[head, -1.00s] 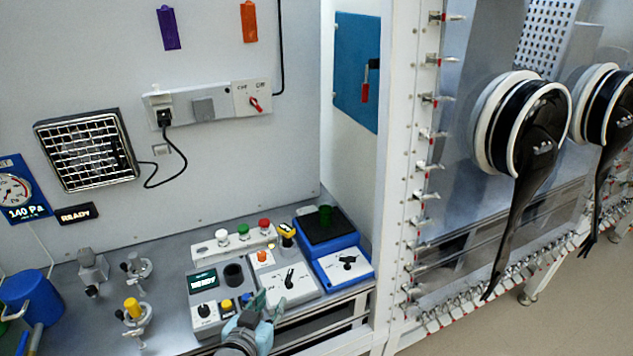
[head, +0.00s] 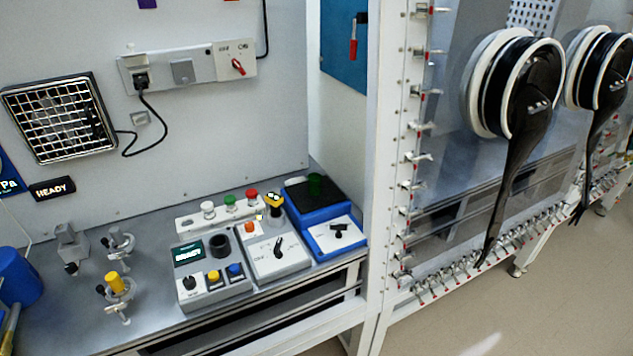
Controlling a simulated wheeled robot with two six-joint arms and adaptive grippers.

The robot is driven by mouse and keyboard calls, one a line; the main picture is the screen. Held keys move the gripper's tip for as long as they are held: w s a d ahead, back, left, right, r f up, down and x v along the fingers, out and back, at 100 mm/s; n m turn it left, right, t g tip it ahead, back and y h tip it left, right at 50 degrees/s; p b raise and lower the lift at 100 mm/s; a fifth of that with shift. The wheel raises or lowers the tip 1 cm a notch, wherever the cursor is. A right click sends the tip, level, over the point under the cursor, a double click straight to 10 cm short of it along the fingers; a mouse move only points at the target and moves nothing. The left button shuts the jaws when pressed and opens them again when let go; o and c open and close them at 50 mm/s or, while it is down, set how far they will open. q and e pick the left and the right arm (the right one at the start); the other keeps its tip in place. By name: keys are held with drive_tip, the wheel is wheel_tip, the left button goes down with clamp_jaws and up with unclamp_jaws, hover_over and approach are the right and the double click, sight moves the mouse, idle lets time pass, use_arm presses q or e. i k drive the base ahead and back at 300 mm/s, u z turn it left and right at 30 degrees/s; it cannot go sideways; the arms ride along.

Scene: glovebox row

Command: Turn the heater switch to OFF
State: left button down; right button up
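Several switches are in view, and the labels are too small to tell which one is the heater's. A grey-white box (head: 264,264) on the bench has a black lever knob (head: 279,247), tilted, and an orange button (head: 250,228). A blue device (head: 326,254) to its right has a black top plate and a black handle-like knob (head: 339,230) on its white front. A red rotary switch (head: 238,66) sits at the right end of the wall strip, turned diagonally, with small blurred marks above it. Neither of my grippers is in view.
Left of the box is a panel (head: 212,291) with a small display, a black knob and yellow and blue buttons. Behind stands a strip with white, green and red buttons (head: 252,194). Clamps stand on the left bench. The glovebox frame (head: 387,150) bounds the right.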

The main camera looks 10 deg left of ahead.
sight(276, 249)
drive_tip(key=z, duration=0.75)
drive_tip(key=k, duration=1.05)
drive_tip(key=z, duration=1.4)
drive_tip(key=i, duration=1.15)
drive_tip(key=u, duration=1.4)
drive_tip(key=i, duration=0.6)
drive_tip(key=u, duration=0.6)
